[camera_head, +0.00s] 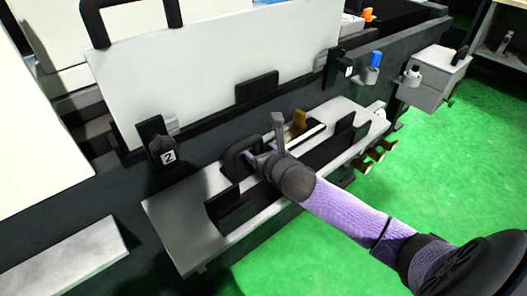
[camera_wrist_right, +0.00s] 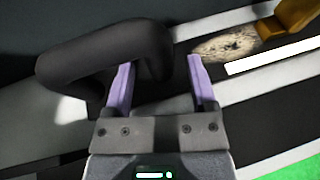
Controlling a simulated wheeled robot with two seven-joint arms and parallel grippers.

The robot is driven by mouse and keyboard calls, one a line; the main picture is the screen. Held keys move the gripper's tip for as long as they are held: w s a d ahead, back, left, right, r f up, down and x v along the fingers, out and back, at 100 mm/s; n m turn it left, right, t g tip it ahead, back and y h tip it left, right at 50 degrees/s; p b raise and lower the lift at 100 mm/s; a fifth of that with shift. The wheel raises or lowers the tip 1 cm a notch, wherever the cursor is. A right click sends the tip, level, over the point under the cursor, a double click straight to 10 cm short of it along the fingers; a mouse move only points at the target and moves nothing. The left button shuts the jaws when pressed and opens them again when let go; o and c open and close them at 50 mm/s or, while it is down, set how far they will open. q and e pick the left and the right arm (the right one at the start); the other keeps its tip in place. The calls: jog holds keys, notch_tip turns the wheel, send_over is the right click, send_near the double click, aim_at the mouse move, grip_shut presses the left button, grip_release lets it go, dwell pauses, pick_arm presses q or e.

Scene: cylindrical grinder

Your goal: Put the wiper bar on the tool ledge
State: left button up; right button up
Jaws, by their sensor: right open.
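My right gripper (camera_head: 265,142) is open over the grey ledge (camera_head: 165,225) on the machine's front; its fingers also show in the right wrist view (camera_wrist_right: 161,62). A thick black curved handle (camera_head: 238,156) is at the fingers. In the wrist view the handle (camera_wrist_right: 100,48) reaches from the left into the space between the fingertips; I cannot tell whether they touch it. A narrow white strip (camera_wrist_right: 272,56) lies right of the fingers. I cannot tell which piece is the wiper bar. My left gripper is out of view.
A brown-handled brush (camera_wrist_right: 293,18) lies close right of the fingers. Black blocks stand on the ledge. A blue-topped item (camera_head: 375,59) sits in a holder on the machine front, near a grey box (camera_head: 432,80). Brass knobs (camera_head: 375,152) project at right. Green floor is clear beyond.

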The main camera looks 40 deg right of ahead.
jog(key=p+v, duration=0.1)
jog(key=v, duration=0.2)
jog(key=p+v, duration=0.2)
jog(key=v, duration=0.2)
jog(key=p+v, duration=0.2)
jog(key=v, duration=0.2)
jog(key=shift+r, duration=0.3)
jog(key=shift+s+r+p, duration=0.1)
jog(key=shift+s+p, duration=0.25)
jog(key=shift+s, duration=0.1)
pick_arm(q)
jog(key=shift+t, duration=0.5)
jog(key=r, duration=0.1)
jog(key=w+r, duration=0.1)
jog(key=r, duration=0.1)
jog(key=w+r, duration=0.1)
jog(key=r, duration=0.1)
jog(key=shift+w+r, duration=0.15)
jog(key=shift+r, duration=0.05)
